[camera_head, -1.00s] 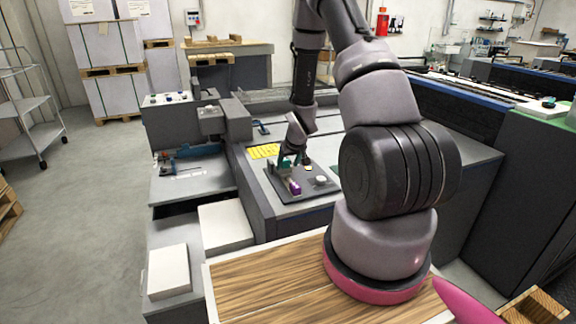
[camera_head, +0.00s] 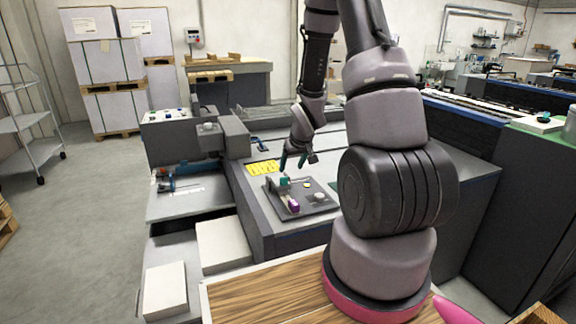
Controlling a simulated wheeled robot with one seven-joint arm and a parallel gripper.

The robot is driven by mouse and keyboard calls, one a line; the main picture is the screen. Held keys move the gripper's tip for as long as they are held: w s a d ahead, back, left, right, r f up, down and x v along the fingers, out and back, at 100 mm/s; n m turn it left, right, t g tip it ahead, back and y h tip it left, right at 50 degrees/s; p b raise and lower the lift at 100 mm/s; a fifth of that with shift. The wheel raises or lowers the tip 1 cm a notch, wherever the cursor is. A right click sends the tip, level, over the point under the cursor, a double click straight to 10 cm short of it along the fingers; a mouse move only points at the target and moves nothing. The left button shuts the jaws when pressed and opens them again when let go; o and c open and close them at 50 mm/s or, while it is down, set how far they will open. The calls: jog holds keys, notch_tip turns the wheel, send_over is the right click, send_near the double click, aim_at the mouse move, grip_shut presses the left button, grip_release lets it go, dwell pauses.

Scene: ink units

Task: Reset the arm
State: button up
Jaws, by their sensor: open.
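My gripper (camera_head: 293,161) hangs at the end of my arm, above the back of a dark grey tray (camera_head: 318,207) on the machine top. On the tray sit a small purple piece (camera_head: 293,204), a teal piece (camera_head: 284,180), a yellow disc (camera_head: 307,185) and a light round knob (camera_head: 320,181). My gripper appears apart from these pieces.
A yellow grid (camera_head: 262,168) lies on the machine top left of the tray. A blue-handled device (camera_head: 166,182) stands on the lower left shelf. White paper stacks (camera_head: 165,290) lie at front left.

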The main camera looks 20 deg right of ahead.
jog(key=s+a+r+m, duration=0.1)
jog(key=s+r, duration=0.2)
jog(key=r, duration=0.7)
jog(key=s+a+r+m, duration=0.15)
jog(key=s+r, duration=0.25)
jog(key=r, duration=0.7)
jog(key=s+a+r+m+y, duration=0.1)
jog(key=s+a+r, duration=0.2)
jog(key=s+r, duration=0.3)
jog(key=s+a+r+t+y, duration=0.1)
jog(key=s+a+r, duration=0.2)
jog(key=s+r, duration=0.4)
jog(key=s, duration=0.4)
jog(key=shift+s+a+m, duration=0.25)
jog(key=shift+a+m, duration=0.05)
jog(key=shift+m, duration=0.05)
